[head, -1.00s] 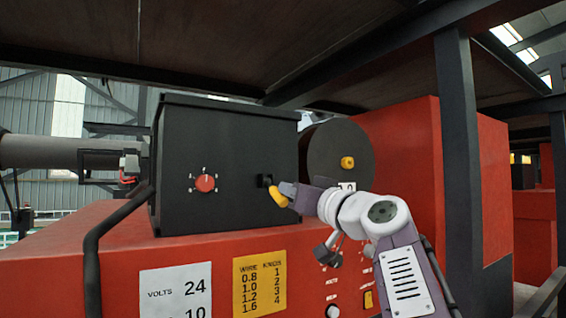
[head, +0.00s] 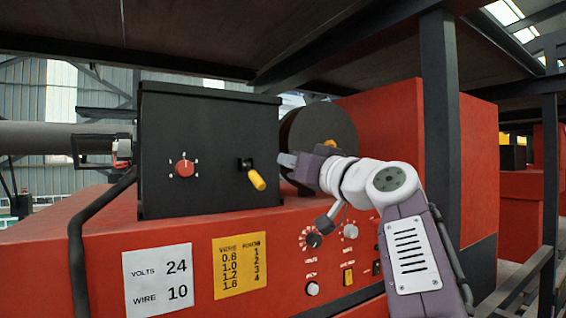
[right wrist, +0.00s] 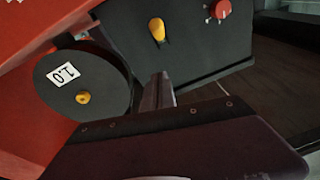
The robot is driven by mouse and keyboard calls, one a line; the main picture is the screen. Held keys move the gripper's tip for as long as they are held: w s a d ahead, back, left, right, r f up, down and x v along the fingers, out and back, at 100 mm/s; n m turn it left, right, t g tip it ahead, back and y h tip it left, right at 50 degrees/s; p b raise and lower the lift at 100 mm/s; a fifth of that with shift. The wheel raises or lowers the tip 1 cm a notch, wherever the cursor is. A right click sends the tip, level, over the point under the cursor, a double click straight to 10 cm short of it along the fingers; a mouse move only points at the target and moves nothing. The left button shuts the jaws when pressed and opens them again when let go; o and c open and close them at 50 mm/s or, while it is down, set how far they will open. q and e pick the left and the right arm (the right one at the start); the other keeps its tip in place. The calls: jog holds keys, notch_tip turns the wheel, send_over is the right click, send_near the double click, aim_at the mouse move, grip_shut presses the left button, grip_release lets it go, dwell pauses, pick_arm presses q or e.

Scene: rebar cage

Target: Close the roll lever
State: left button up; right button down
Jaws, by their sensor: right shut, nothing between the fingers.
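The roll lever (head: 257,179) has a yellow handle and a small black mount on the front of the black box (head: 210,120). Its handle points down and to the right in the head view. It also shows in the right wrist view (right wrist: 157,30), beyond the fingers. My right gripper (head: 287,160) is shut and empty, just right of the lever and apart from it. Its fingers also show in the right wrist view (right wrist: 158,92). My left gripper is not in view.
A red knob (head: 184,168) with a numbered scale is left of the lever. A dark wire spool (head: 330,125) stands behind my right gripper. The red machine body (head: 90,255) below carries white and yellow labels and several knobs. A dark post (head: 440,100) stands at the right.

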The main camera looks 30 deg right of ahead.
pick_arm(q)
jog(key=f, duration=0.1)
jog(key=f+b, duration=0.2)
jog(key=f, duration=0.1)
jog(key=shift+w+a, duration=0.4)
pick_arm(e)
jog(key=s, duration=0.1)
jog(key=s+f, duration=0.1)
jog(key=s, duration=0.1)
jog(key=s+f, duration=0.1)
jog(key=s, duration=0.1)
jog(key=shift+s+a, duration=0.25)
